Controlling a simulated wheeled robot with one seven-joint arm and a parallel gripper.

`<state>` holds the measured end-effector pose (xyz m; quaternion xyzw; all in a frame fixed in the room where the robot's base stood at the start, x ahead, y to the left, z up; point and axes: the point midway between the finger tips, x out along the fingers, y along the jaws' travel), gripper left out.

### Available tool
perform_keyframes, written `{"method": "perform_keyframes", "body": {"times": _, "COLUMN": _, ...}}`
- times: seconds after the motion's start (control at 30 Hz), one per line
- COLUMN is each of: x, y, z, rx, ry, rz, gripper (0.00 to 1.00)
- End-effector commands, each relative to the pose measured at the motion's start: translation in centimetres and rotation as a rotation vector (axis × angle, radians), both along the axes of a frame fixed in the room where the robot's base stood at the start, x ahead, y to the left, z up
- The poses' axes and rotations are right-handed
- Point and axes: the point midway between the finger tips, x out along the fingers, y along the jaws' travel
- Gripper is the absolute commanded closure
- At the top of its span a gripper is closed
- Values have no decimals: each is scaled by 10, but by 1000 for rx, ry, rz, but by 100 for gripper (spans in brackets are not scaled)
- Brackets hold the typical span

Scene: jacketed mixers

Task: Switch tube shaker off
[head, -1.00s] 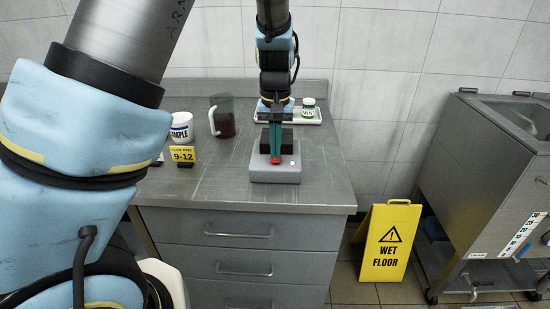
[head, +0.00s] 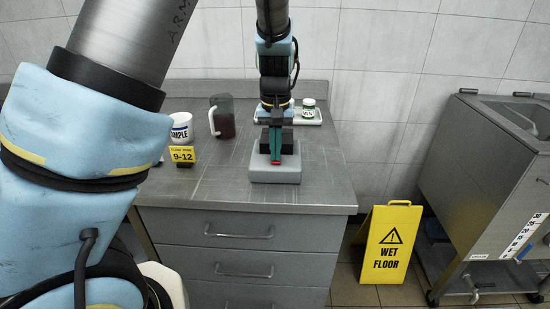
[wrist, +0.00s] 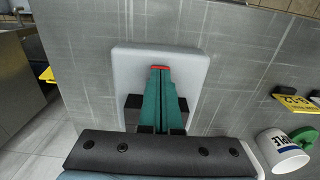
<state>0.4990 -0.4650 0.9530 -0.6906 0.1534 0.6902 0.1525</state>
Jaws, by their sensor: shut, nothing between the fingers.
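The tube shaker (head: 262,174) is a pale grey box on the bench with a dark block on top, partly hidden behind my gripper. It also shows in the wrist view (wrist: 195,62), the dark block showing either side of my fingers. My gripper (head: 276,158) points down over the front of the shaker, its green fingers shut and empty. In the wrist view the fingertips (wrist: 160,72) are at a red button (wrist: 160,67), of which only a thin edge shows. Whether they touch it I cannot tell. No lit spot shows on the shaker.
A white mug (head: 181,128), a yellow 9-12 sign (head: 182,154) and a dark jug (head: 222,118) stand left on the bench. A white tray (head: 313,120) with a green-capped jar (head: 308,107) is behind. A wet-floor sign (head: 388,245) stands right of the bench.

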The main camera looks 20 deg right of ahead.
Motion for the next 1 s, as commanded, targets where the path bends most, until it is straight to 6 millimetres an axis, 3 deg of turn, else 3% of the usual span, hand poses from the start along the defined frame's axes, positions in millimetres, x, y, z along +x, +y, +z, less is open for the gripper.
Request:
{"method": "perform_keyframes", "body": {"times": 0.17, "x": 0, "y": 0, "z": 3, "rx": 1, "ry": 0, "rz": 1, "gripper": 100}}
{"method": "perform_keyframes", "body": {"times": 1.0, "x": 0, "y": 0, "z": 67, "rx": 1, "ry": 0, "rz": 0, "gripper": 100}}
